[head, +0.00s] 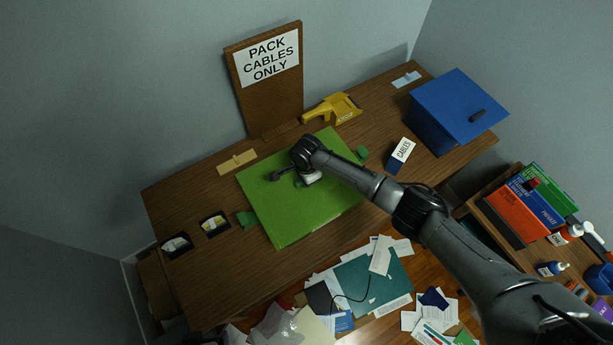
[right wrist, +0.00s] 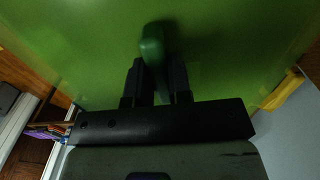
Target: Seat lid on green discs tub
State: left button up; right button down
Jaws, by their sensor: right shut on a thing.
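The green lid (head: 310,220) is a broad flat panel over the middle of the wooden desk. Small green parts (head: 247,218) show past its left and right edges; they may belong to the tub, whose body and contents are hidden beneath the lid. My right gripper (head: 297,181) is over the middle of the lid. In the right wrist view, my right gripper (right wrist: 154,75) has its fingers on either side of the lid's green handle (right wrist: 152,45) and is shut on it. I cannot tell whether the lid rests fully on the tub. My left gripper is not in view.
A blue lidded box (head: 435,125), a small cables box (head: 400,152) and a yellow tool (head: 333,108) stand on the desk. A sign board (head: 265,105) stands behind. Two slots (head: 215,223) are at the left. Papers (head: 375,280) litter the floor.

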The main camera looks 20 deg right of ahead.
jog(key=shift+f, duration=0.35)
jog(key=c, duration=1)
grip_release()
jog(key=shift+o, duration=0.2)
